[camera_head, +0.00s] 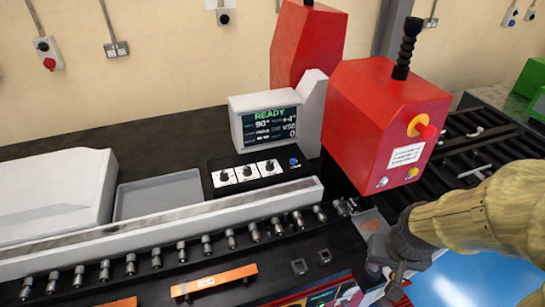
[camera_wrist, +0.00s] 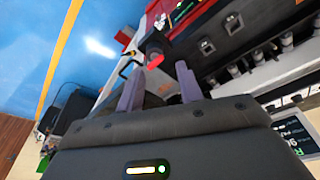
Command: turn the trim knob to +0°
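A black control panel (camera_head: 258,173) carries three knobs on white plates: a left knob (camera_head: 224,177), a middle knob (camera_head: 247,172) and a right knob (camera_head: 270,167). Their labels are too small to read, so I cannot tell which is the trim knob. The display (camera_head: 269,123) behind the panel reads READY and 90°, with a small plus value at upper right that looks like +4° or +1°. My gripper (camera_head: 385,278) is at the lower right, well away from the panel. In the wrist view its two fingers (camera_wrist: 158,88) stand apart with nothing gripped.
A red machine head (camera_head: 375,115) with a red button (camera_head: 426,131) stands right of the panel, near my arm. A blue button (camera_head: 294,162) sits on the panel. A grey tray (camera_head: 158,195) lies left of it. A rail with several pegs (camera_head: 180,247) runs in front.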

